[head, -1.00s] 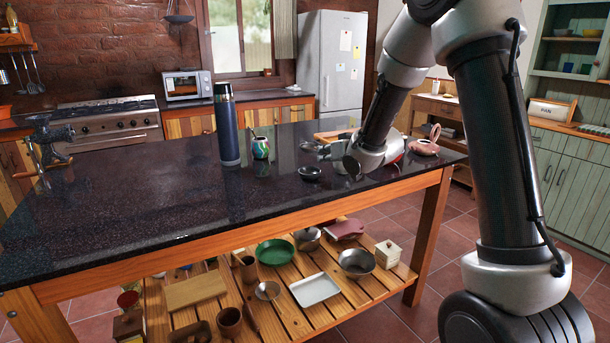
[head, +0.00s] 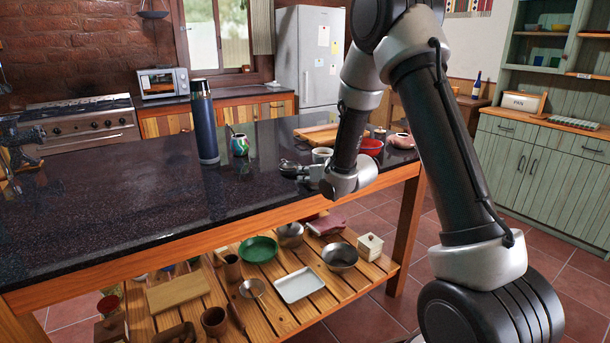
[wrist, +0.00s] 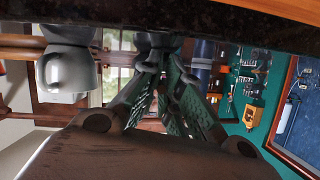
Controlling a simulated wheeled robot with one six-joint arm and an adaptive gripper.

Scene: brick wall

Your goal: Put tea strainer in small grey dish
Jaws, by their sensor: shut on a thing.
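In the head view my gripper (head: 294,168) is low over the dark counter, shut on the tea strainer, a small dark piece at its fingertips. In the wrist view my fingers (wrist: 158,72) close together on a dark rounded piece, the tea strainer (wrist: 156,42), close to the counter top. The small grey dish is at the same place as my fingertips in the head view and is mostly covered; strainer and dish are hard to tell apart, and I cannot tell whether they touch.
A pale mug (head: 322,154) stands just behind my gripper and a red bowl (head: 370,147) to its right. A wooden board (head: 318,134) lies behind.

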